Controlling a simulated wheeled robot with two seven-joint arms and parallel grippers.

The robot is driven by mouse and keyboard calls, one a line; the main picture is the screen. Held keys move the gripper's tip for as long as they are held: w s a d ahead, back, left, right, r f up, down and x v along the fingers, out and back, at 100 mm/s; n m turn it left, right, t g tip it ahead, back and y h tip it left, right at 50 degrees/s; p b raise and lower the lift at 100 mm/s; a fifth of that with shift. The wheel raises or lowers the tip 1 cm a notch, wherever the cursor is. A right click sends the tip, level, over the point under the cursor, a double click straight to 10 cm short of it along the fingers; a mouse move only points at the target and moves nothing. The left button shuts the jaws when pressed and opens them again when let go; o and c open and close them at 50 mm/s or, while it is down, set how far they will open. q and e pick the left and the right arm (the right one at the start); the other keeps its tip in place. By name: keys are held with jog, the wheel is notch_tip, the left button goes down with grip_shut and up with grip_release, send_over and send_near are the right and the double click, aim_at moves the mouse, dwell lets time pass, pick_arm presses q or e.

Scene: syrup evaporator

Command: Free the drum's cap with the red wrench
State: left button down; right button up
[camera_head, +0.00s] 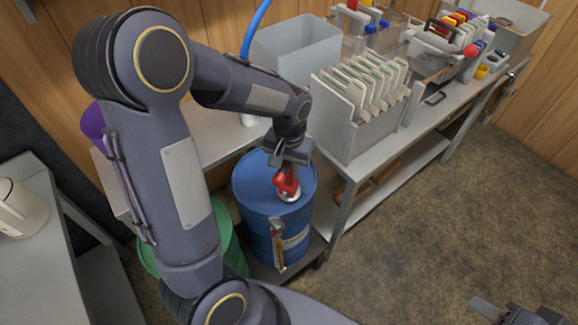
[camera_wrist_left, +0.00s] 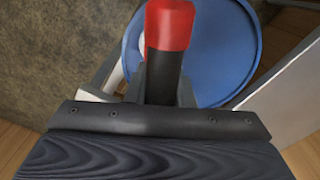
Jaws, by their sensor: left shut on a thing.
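The blue drum (camera_head: 262,225) stands upright beside the metal bench, and its blue lid also shows in the left wrist view (camera_wrist_left: 226,50). The pale cap (camera_head: 291,196) sits on the drum's top near the front right edge. My left gripper (camera_head: 288,163) is above the lid, shut on the red wrench (camera_head: 285,181). The wrench's red part and black shaft stand out from the jaws in the left wrist view (camera_wrist_left: 168,25). The wrench's lower end is at the cap; whether it grips the cap is hidden. My right gripper (camera_head: 488,309) is low at the bottom right, away from the drum, its jaws unclear.
A wood-coloured tool (camera_head: 277,245) is on the drum's front side. A green container (camera_head: 228,240) stands left of the drum. The bench (camera_head: 215,135) behind holds a grey bin (camera_head: 297,48) and a rack of frames (camera_head: 365,90). The floor to the right is clear.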

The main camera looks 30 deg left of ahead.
pick_arm(q)
jog(key=n, duration=0.5)
jog(key=shift+n, duration=0.4)
jog(key=n+p, duration=0.1)
jog(key=n, duration=0.3)
jog(key=shift+r, duration=0.1)
jog(key=shift+n+p, duration=0.3)
jog(key=shift+n, duration=0.6)
jog(key=shift+n+p, duration=0.55)
jog(key=shift+n, duration=0.45)
jog(key=n+p, duration=0.1)
jog(key=n, duration=0.2)
jog(key=shift+n, duration=0.3)
